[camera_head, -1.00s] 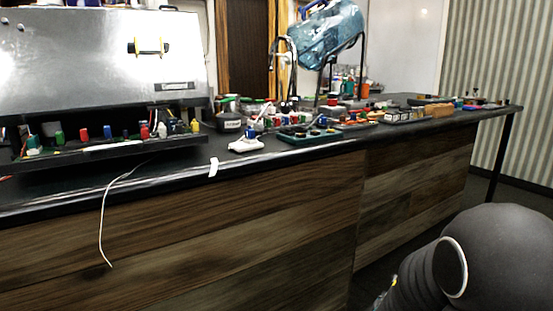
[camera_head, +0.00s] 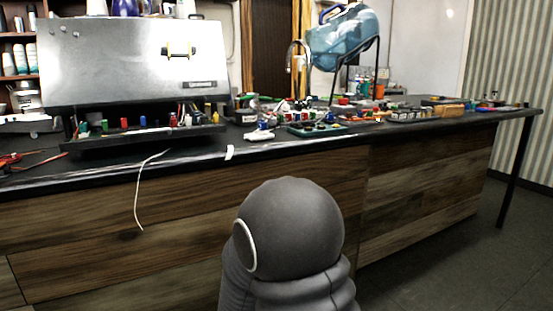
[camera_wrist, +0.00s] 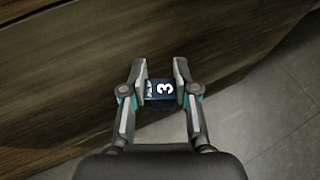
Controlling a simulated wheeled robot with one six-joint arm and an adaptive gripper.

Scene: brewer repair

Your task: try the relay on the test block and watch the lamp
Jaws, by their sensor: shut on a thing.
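My gripper (camera_wrist: 160,92) is shut on a small dark blue block marked with a white 3 (camera_wrist: 161,90), which looks like the relay. The block sits between the two fingertips in the wrist view, with wooden counter panels and floor behind it. In the head view my arm is in front of the counter at the lower middle, and my gripper is not visible there. A small white base with a blue piece on it (camera_head: 259,136) stands near the counter's front edge. I cannot tell if it is the test block. I cannot make out the lamp.
The silver brewer (camera_head: 135,65) stands at the left of the black counter, its low front tray (camera_head: 150,139) holding several coloured parts. A green tray (camera_head: 316,130) and many small parts crowd the counter's middle and right. A white cord (camera_head: 138,195) hangs over the front edge.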

